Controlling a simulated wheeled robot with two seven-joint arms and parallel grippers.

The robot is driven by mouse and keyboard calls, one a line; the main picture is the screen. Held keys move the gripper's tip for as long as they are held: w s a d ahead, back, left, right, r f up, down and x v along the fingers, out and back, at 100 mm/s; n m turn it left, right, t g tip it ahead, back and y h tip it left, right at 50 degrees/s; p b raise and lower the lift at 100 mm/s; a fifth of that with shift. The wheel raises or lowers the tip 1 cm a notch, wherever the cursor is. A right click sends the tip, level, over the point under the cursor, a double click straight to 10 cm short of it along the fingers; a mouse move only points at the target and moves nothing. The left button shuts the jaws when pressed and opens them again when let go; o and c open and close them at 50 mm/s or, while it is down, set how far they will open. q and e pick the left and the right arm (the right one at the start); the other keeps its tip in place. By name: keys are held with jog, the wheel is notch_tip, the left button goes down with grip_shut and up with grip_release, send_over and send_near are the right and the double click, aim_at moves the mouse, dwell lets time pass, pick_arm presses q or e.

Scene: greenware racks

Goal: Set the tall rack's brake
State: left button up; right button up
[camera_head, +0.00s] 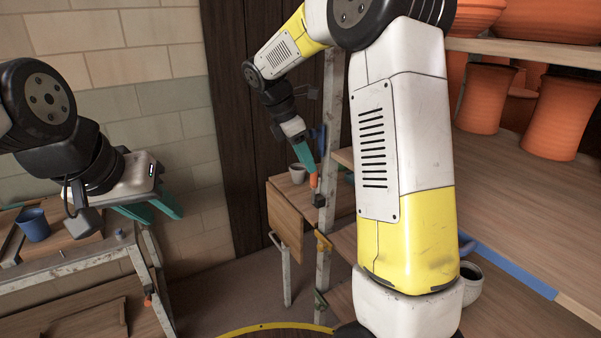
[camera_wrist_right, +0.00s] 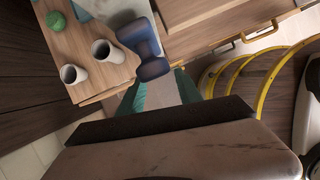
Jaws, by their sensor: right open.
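The tall rack, with wooden shelves and a worn pale metal post (camera_head: 329,100), stands at the right of the head view. An orange-tipped piece (camera_head: 314,180) and a black block (camera_head: 319,200) sit at the post; I cannot tell whether either is the brake. My right gripper (camera_head: 308,152) is just above the orange piece, beside the post. In the right wrist view its teal fingers (camera_wrist_right: 160,92) are apart with nothing held between them. A blue part (camera_wrist_right: 145,48) lies just beyond them. My left gripper (camera_head: 150,208) is at the left, its teal fingers apart and empty.
Terracotta pots (camera_head: 487,98) fill the tall rack's upper shelves. Cups (camera_wrist_right: 105,51) stand on a wooden surface close to the right gripper. A lower rack (camera_head: 70,268) with a blue cup (camera_head: 34,225) is at the left. Yellow curved rails (camera_wrist_right: 232,82) lie at the right wrist view's right.

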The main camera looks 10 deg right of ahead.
aim_at(314, 183)
jog(key=x, duration=0.6)
jog(key=shift+d+f, duration=0.1)
jog(key=shift+f, duration=0.25)
jog(key=shift+s, duration=0.1)
grip_shut()
dwell(1.0)
